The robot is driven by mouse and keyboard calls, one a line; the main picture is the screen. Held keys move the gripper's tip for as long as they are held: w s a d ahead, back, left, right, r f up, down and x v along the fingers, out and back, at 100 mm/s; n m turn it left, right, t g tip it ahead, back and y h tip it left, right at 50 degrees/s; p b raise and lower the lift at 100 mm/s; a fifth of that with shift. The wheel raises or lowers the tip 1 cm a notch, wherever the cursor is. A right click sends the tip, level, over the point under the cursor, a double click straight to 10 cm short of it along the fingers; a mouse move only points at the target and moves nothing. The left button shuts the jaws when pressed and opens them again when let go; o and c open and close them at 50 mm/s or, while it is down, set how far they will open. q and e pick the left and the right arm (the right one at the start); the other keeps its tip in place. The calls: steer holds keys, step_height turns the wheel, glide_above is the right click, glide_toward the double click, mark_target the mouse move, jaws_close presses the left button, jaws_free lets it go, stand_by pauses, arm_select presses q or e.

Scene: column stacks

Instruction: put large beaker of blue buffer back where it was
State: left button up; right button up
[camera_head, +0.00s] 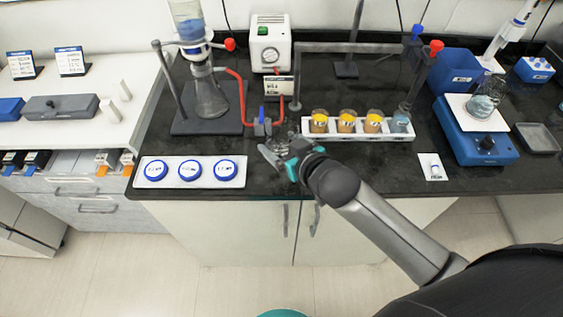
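A glass beaker with pale blue liquid (481,106) stands on the white top of a blue device (470,140) with a black knob, at the right of the bench. My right gripper (274,152), grey and teal, is over the front of the dark bench, far to the left of that beaker. Clear glass shows just behind its fingers, but I cannot tell whether it is held, nor whether the fingers are open or shut. My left gripper is not in view.
A white rack (350,134) with several amber-capped jars stands right of my gripper. A white tray (192,173) with three blue-rimmed discs lies left. A stand with a glass column (188,28) above a flask (209,100) is behind. Bare bench lies around the small white card (432,172).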

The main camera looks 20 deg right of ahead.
mark_target(281, 152)
step_height(281, 152, down, 3)
steer(key=shift+f+b, duration=0.65)
steer(key=shift+f, duration=0.95)
steer(key=shift+f, duration=0.2)
steer(key=o, duration=1.3)
steer(key=shift+r, duration=0.1)
steer(key=shift+s+r, duration=0.15)
steer(key=p+v, duration=0.1)
steer(key=v, duration=1)
steer(key=shift+s+p, duration=0.35)
